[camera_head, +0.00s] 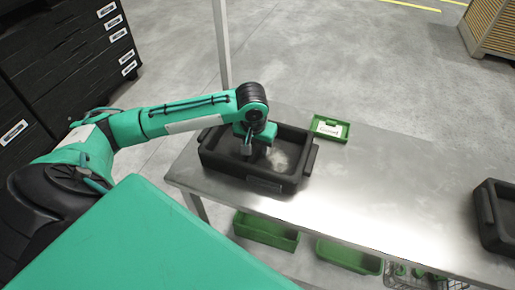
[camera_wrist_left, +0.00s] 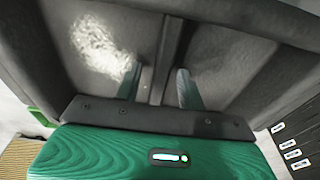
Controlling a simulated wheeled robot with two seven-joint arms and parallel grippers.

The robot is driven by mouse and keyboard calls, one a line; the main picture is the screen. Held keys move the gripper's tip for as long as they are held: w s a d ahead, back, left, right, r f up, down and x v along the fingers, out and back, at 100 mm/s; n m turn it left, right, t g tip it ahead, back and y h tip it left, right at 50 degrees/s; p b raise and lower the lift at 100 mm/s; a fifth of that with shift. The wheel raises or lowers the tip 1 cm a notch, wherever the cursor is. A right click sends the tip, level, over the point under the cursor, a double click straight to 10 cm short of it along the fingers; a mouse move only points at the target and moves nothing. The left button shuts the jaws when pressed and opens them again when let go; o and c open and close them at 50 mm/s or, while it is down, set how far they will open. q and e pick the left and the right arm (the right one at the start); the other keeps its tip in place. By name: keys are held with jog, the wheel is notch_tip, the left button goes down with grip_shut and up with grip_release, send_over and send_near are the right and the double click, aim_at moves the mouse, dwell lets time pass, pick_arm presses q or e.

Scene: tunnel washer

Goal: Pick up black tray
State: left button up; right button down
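A black tray (camera_head: 265,185) with side handles sits on the left part of the metal table. My left gripper (camera_head: 257,150) points down into it, inside the tray's rim. In the left wrist view the two green fingers (camera_wrist_left: 157,82) are apart, with a thin dark upright strip of the tray (camera_wrist_left: 172,45) between them; I cannot tell whether they touch it. A whitish patch shows on the tray's inner surface. A second black tray (camera_head: 487,207) stands at the right edge of the table, partly cut off. My right gripper is not in view.
A small green tray (camera_head: 329,128) lies behind the black tray on the metal table (camera_head: 390,190). The table between the two black trays is clear. Green bins (camera_head: 266,230) sit below the table. Black drawer cabinets (camera_head: 70,50) stand at the left.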

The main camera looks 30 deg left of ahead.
pick_arm(q)
grip_shut()
jog(key=shift+r, duration=0.1)
